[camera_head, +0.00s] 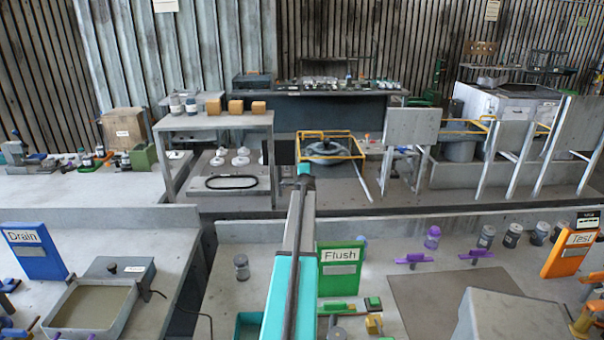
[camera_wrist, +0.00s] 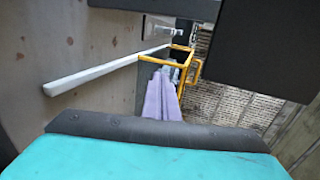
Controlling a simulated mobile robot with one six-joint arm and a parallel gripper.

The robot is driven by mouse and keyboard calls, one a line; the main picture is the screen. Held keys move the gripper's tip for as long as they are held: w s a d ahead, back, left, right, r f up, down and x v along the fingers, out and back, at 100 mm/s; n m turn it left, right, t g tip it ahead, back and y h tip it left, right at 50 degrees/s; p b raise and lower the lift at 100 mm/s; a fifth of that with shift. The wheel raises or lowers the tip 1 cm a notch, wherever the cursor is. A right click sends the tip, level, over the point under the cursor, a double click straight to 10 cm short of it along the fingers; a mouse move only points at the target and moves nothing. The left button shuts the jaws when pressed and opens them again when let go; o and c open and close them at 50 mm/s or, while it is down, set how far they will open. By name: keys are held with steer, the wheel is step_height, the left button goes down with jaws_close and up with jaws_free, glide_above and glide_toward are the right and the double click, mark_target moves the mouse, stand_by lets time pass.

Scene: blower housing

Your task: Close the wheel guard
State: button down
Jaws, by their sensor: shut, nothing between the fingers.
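The wheel guard looks like the yellow frame (camera_head: 355,147) around a round grey wheel housing (camera_head: 328,150) at the back middle in the head view. A yellow frame (camera_wrist: 194,68) also shows ahead in the wrist view; whether it is the same one I cannot tell. My arm reaches forward from the bottom middle, ending near the frame's left side. My gripper (camera_wrist: 168,75) shows as pale purple fingers, shut and empty, close to the yellow frame; contact cannot be judged. Whether the guard is open or closed is unclear.
A dark panel (camera_head: 280,151) stands left of the yellow frame. A pale bar (camera_wrist: 105,70) and a dark block (camera_wrist: 265,45) flank my gripper. A grey upright panel (camera_head: 410,127) stands to the right. The green Flush sign (camera_head: 340,269) stands on the near bench.

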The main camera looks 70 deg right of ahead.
steer(key=shift+v, duration=0.9)
